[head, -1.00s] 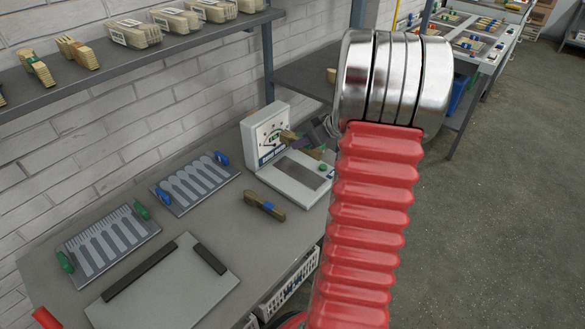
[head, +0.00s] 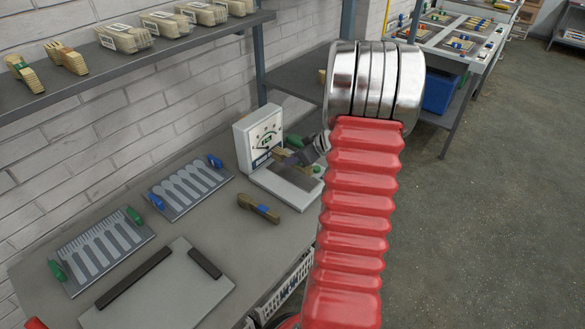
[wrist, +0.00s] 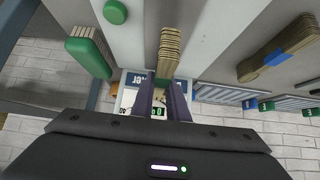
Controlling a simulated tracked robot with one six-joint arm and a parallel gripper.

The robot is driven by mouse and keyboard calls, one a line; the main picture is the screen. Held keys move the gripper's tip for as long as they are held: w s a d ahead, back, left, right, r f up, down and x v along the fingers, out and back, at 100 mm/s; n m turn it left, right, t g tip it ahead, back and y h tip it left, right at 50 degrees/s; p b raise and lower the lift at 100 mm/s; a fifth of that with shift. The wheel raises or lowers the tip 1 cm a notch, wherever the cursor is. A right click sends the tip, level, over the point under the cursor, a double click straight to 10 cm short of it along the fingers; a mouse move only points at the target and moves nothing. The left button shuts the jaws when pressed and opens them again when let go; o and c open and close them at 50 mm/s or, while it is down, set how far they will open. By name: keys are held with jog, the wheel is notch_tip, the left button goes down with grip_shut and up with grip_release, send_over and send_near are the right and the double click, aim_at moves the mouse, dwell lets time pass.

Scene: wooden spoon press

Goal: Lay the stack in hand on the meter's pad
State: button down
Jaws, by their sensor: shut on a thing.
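My gripper (head: 288,158) is shut on a small stack of thin wooden pieces (head: 279,153). The held stack (wrist: 170,35) sticks out ahead of the two fingers (wrist: 163,98) in the wrist view, with green by the fingertips. The white meter (head: 246,146) has an upright dial face and a low base with a grey pad (head: 298,180). The gripper and stack are in front of the dial, over the rear part of the base. The arm hides part of the base, and I cannot tell whether the stack touches the pad.
A blue-banded stack (head: 259,208) lies on the bench left of the meter base; the wrist view shows it too (wrist: 285,48). A green button (wrist: 115,12) and a green-banded item (wrist: 88,52) are nearby. Two slotted trays (head: 190,186) and a board (head: 165,290) lie further left.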

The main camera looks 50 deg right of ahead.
aim_at(293, 166)
jog(key=shift+f, duration=1.85)
jog(key=shift+f, duration=0.1)
jog(key=c, duration=1.7)
grip_release()
jog(key=shift+r, duration=0.2)
jog(key=v, duration=1.2)
